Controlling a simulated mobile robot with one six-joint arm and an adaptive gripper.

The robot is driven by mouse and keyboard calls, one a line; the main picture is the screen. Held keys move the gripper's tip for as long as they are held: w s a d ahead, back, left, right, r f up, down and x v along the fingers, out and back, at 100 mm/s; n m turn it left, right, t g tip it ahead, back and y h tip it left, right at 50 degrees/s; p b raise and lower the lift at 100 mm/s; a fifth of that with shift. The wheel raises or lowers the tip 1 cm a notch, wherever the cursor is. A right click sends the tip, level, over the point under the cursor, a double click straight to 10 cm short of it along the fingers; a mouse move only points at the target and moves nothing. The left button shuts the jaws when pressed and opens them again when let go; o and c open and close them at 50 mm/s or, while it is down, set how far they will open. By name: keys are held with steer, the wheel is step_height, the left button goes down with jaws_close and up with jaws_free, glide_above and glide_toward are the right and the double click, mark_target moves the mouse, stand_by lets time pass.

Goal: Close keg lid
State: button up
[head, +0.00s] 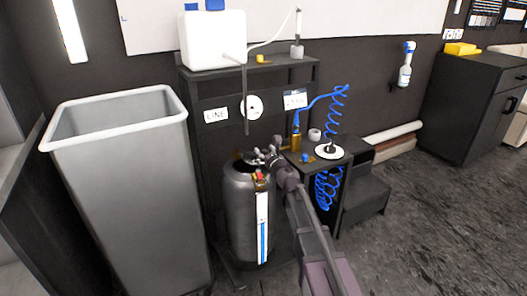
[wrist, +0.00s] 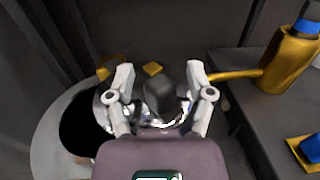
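The grey metal keg (head: 237,205) stands on a low base beneath the dark bench. In the wrist view its pale rim (wrist: 45,150) surrounds a dark opening (wrist: 85,125) at the left, so the top is at least partly uncovered. My gripper (head: 265,157) is over the keg's top, from the right. In the wrist view its two fingers (wrist: 162,88) are spread on either side of a dark grey upright piece (wrist: 160,97), with gaps showing beside it. Shiny metal (wrist: 165,122) below looks like part of the lid; my gripper hides much of it.
A tall grey bin (head: 125,200) stands left of the keg. A side table (head: 335,165) at the right holds a brass bottle (wrist: 288,62) with a blue top, close to my right finger. A coiled blue hose (head: 325,190) hangs there. Open floor (head: 430,220) lies right.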

steer(key=shift+s+d, duration=0.1)
steer(key=v, duration=1.1)
steer(key=shift+s, duration=0.35)
steer(key=shift+d, duration=0.1)
steer(key=shift+w, duration=0.1)
steer(key=c, duration=0.9)
steer(key=shift+w+n, duration=0.1)
steer(key=shift+n, duration=0.4)
jaws_close()
steer(key=w+d+n+g+y, duration=0.2)
steer(key=n+y, duration=0.1)
steer(key=n, duration=0.7)
steer(key=w+d+f+n+g+y+b, duration=0.1)
steer(key=w+d+n+g+y, duration=0.1)
steer(key=n, duration=0.9)
steer(key=shift+w+d+n+y, duration=0.3)
steer(key=shift+w+d+y, duration=0.1)
steer(key=shift+d, duration=0.05)
steer(key=shift+f, duration=0.1)
